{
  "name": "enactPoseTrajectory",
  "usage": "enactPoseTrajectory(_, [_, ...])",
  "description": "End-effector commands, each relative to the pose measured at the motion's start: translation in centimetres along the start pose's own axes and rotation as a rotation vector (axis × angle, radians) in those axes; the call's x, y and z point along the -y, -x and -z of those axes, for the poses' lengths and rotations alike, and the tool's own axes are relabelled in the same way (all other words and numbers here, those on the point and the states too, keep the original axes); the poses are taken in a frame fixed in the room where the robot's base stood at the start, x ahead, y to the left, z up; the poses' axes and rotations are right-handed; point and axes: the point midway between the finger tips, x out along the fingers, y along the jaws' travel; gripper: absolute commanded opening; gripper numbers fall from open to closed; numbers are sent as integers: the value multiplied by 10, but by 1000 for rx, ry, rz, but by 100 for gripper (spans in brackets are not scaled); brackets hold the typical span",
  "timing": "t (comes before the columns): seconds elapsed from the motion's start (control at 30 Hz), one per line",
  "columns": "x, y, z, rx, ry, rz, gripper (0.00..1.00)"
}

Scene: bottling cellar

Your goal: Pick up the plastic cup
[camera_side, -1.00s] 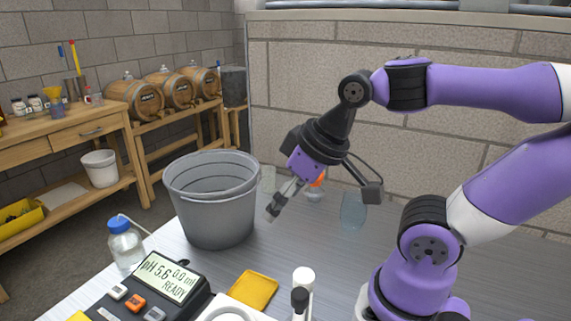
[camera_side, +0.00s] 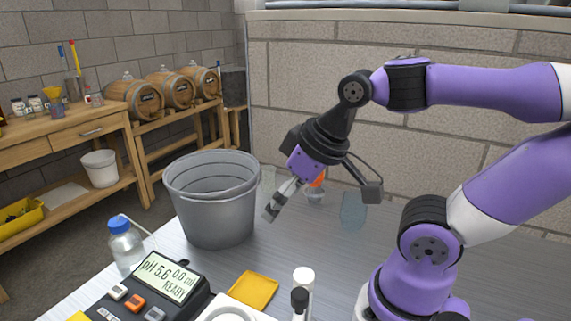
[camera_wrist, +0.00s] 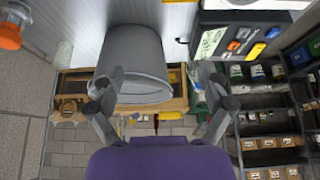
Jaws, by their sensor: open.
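A clear, whitish see-through cup (camera_side: 268,178) stands behind the grey bucket, near the wall, partly hidden by the bucket's rim. It also shows faintly at the upper left of the wrist view (camera_wrist: 64,54). A bluish see-through cup (camera_side: 353,210) stands on the table to the right of my gripper. I cannot tell which of the two is plastic. My gripper (camera_side: 272,211) is between the bucket and the bluish cup, tilted down to the left, above the table. In the wrist view its fingers (camera_wrist: 158,88) are spread wide with nothing between them.
The grey bucket (camera_side: 212,205) stands close left of my gripper. An orange-topped glass item (camera_side: 316,190) is behind my gripper. A block wall (camera_side: 440,140) bounds the table behind.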

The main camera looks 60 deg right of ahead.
Motion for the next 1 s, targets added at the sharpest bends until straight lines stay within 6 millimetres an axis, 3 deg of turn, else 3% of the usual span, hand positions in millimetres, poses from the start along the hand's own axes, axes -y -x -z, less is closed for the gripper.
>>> enactPoseTrajectory(0.17, [0,8,5,-3,0,0,89])
enactPoseTrajectory(0.27, [0,28,16,-7,0,0,89])
enactPoseTrajectory(0.33, [0,46,26,-7,0,0,89])
enactPoseTrajectory(0.47, [-20,43,58,2,-54,-33,89])
enactPoseTrajectory(0.57, [-42,38,86,0,-97,-58,89])
enactPoseTrajectory(0.73, [-100,21,130,-6,-182,-106,89])
enactPoseTrajectory(1.0, [-192,-7,159,-18,-280,-158,89])
